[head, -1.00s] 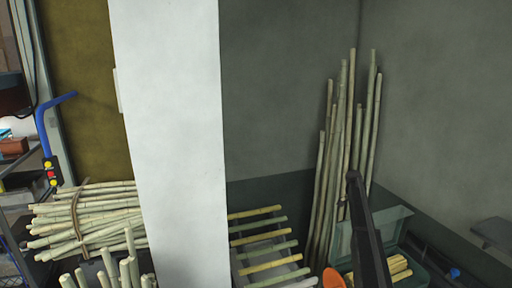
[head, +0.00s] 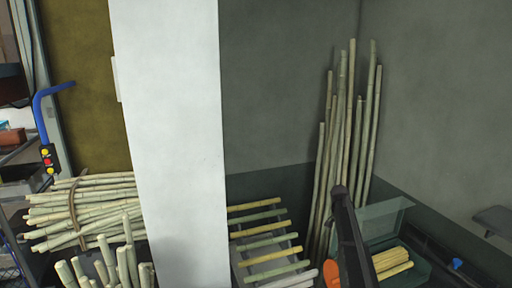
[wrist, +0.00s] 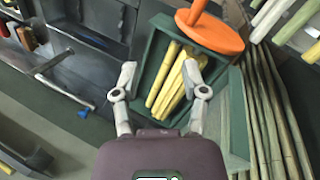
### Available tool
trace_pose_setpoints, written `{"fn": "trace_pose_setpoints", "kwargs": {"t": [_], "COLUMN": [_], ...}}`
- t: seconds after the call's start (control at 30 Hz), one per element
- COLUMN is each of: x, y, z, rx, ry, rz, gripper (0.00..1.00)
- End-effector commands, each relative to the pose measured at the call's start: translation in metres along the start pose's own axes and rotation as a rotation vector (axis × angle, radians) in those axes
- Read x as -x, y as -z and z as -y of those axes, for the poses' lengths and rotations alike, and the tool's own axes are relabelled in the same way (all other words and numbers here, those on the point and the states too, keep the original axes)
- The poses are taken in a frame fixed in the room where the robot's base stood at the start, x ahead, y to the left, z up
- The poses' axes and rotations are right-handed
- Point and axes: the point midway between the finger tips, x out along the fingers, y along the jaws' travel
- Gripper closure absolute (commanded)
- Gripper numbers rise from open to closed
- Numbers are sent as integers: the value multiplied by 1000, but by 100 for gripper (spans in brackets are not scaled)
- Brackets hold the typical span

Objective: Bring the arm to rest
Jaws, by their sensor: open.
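My gripper (wrist: 160,85) shows in the wrist view with its two fingers spread apart and nothing between them. Below it, beyond the fingertips, is a green box (wrist: 154,50) holding short yellow cane pieces (wrist: 166,85). In the head view the same box (head: 421,272) stands at the lower right with its lid raised, and the cane pieces (head: 391,262) lie in it. My dark arm link reaches up in front of the box's left side. The gripper itself is outside the head view.
An orange disc (wrist: 212,32) stands beside the box. Tall canes (head: 345,150) lean in the corner behind. A slatted rack (head: 268,243) with cane pieces lies to the left, then a white pillar (head: 172,140) and a tied cane bundle (head: 85,208). A grey ledge (head: 494,219) is at the right.

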Motion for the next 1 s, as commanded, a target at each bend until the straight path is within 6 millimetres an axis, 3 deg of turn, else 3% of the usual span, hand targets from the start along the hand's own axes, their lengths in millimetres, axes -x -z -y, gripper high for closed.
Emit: {"fn": "trace_pose_setpoints", "kwargs": {"t": [0.03,0.1,0.6,0.8,1.0], "x": [-22,-37,-145,-178,-192], "y": [-31,-58,-242,-297,-321], "z": [-4,-6,-34,-49,-56], "rx": [50,120,609,769,847], "ry": [18,41,201,248,272], "rz": [-10,-24,-152,-204,-233], "gripper": [44,44,44,44,44]}}
